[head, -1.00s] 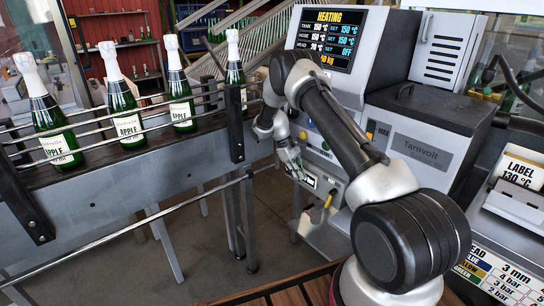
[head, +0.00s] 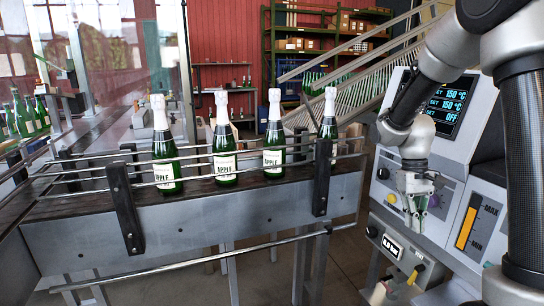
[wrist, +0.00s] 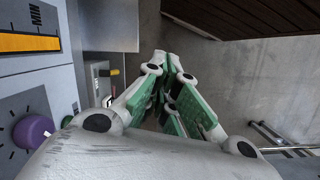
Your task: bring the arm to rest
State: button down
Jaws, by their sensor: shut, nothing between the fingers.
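My gripper (head: 416,222) hangs fingers-down in front of the grey machine's control panel (head: 455,185), at the right of the head view. Its fingers with green pads are closed together and hold nothing. In the wrist view the gripper (wrist: 172,98) points down toward the floor, with its fingers meeting in the middle. It appears apart from the panel, though the gap is hard to judge in the head view. My arm bends down to it from the upper right.
Several green bottles with white foil tops, one being the nearest bottle (head: 163,150), stand on the railed conveyor (head: 220,220). The wrist view shows a purple knob (wrist: 33,131) at left and bare concrete floor (wrist: 240,80) at right. A yellow-black level gauge (head: 467,228) is on the machine.

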jog(key=s+a+r+m+t+y, duration=0.1)
jog(key=s+r+t, duration=0.6)
jog(key=s+r, duration=0.8)
jog(key=s, duration=0.3)
jog(key=shift+s, duration=0.15)
jog(key=shift+r, duration=0.1)
